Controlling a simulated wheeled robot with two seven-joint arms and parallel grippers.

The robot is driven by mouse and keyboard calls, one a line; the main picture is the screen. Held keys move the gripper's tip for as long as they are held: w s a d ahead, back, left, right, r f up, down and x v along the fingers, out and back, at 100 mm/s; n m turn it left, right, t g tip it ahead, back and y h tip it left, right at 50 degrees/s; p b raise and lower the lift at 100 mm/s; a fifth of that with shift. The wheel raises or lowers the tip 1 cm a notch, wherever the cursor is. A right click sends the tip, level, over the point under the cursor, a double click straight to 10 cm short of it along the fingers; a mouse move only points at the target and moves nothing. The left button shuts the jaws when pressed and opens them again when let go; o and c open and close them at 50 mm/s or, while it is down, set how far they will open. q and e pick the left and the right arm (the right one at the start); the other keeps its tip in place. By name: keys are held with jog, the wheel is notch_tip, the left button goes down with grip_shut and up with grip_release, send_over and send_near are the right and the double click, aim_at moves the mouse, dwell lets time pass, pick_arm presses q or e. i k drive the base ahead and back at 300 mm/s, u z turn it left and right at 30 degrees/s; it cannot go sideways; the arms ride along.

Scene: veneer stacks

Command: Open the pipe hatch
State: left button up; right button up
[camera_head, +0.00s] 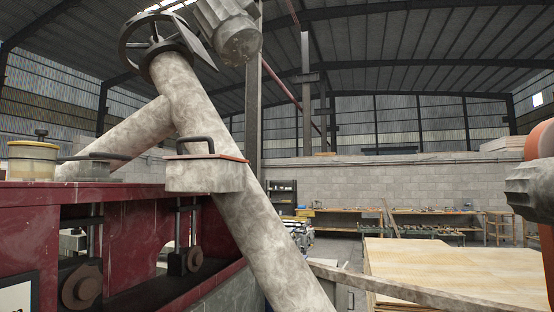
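A thick mottled beige-grey pipe (262,235) rises diagonally from bottom centre to upper left, with a second branch (130,138) joining from the left. A boxy hatch housing (204,178) sticks out of the pipe near the middle of the view. Its thin lid (232,158) with a reddish edge lies flat on top and looks closed. A dark bar handle (196,141) stands on the lid. Neither of my grippers shows in the head view, and nothing is seen touching the handle.
A dark handwheel (124,48) and a grey cylindrical part (232,35) sit at the pipe's top. A dark red machine (120,205) fills the lower left. Light veneer stacks (460,262) lie lower right. Orange and grey parts (530,190) crowd the right edge.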

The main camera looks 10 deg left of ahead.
aim_at(212, 155)
jog(key=z, duration=0.65)
jog(key=i, duration=0.8)
jog(key=u, duration=1.9)
